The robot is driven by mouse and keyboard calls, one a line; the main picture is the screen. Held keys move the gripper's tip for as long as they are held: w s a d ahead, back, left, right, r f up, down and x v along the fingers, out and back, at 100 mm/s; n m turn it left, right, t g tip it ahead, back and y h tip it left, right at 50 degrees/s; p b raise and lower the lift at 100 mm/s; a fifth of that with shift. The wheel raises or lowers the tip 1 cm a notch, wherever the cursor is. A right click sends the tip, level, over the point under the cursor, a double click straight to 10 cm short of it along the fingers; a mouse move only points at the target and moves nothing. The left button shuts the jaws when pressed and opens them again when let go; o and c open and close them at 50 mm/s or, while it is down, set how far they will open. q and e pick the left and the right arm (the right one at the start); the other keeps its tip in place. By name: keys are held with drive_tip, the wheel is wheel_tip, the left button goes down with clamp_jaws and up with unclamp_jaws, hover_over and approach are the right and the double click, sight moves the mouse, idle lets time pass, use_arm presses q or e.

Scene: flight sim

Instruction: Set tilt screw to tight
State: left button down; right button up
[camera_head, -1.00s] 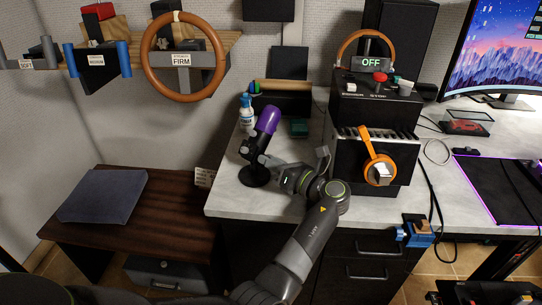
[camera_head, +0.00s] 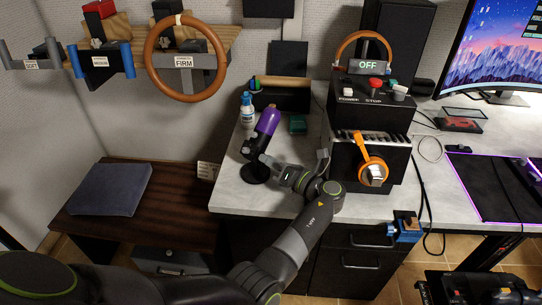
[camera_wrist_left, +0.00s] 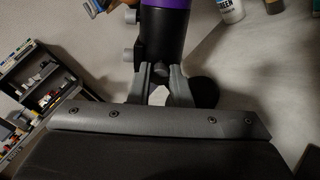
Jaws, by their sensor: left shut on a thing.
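A purple-topped black device (camera_head: 268,122) stands tilted on a round black base (camera_head: 255,173) at the left of the desk. Its black body (camera_wrist_left: 160,38) fills the upper middle of the left wrist view, with small knobs (camera_wrist_left: 129,54) on its left side. My left gripper (camera_head: 263,160) is at the joint below that body. In the left wrist view its two grey fingers (camera_wrist_left: 160,82) are shut at the lower end of the body, on what seems to be the tilt screw. The fingers hide the screw, so its setting cannot be read. My right gripper is not in view.
A steering wheel (camera_head: 187,58) hangs on the wall.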

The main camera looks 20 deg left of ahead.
use_arm(q)
drive_tip(key=shift+m+p, duration=0.4)
drive_tip(key=shift+p, duration=0.25)
drive_tip(key=c, duration=1.3)
unclamp_jaws()
drive_tip(key=shift+c, duration=0.2)
